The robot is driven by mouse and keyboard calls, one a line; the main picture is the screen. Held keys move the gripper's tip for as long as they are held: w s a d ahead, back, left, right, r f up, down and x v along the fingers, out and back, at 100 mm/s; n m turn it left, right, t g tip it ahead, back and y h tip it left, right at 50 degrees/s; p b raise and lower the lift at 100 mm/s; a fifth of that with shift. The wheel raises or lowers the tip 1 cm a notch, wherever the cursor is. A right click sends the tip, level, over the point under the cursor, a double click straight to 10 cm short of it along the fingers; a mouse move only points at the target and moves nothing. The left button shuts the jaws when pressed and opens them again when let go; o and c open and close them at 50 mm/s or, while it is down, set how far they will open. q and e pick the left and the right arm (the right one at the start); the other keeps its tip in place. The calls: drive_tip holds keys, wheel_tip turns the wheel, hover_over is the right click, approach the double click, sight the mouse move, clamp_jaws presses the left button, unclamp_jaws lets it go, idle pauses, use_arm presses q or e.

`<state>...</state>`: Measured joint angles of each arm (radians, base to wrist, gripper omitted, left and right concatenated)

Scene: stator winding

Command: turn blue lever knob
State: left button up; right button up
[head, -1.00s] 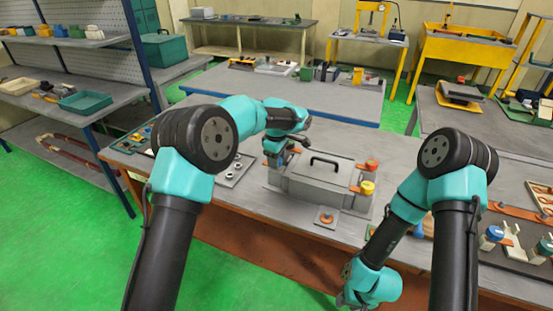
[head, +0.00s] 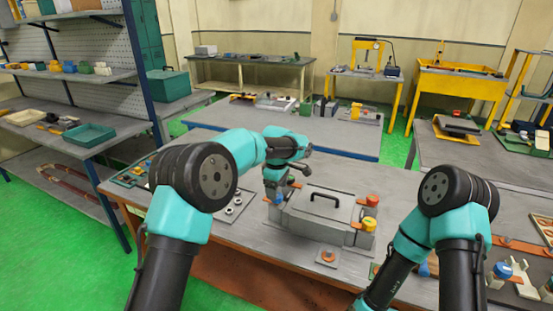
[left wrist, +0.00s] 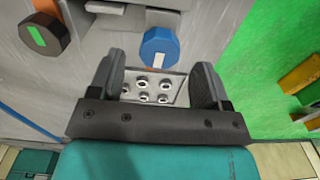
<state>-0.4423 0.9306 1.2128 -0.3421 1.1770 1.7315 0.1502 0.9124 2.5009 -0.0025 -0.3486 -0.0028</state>
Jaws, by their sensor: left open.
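The blue knob (left wrist: 160,47) shows in the left wrist view, with a pale stripe on its face. It lies ahead of and between the fingers of my left gripper (left wrist: 160,66), which is open with a gap on both sides of the knob. In the head view my left gripper (head: 279,190) is low at the left end of a grey box (head: 322,214) with a black handle. The blue knob cannot be made out there, behind the gripper. My right gripper is below the picture's edge.
A red knob (head: 372,200) and a yellow knob (head: 369,223) stand at the box's right end. A dark knob with a green mark (left wrist: 44,34) is beside the blue one. A plate with several nuts (left wrist: 152,90) lies below. A small plate (head: 328,257) is in front.

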use_arm(q)
wheel_tip(320, 180, up, 14)
idle(0.4)
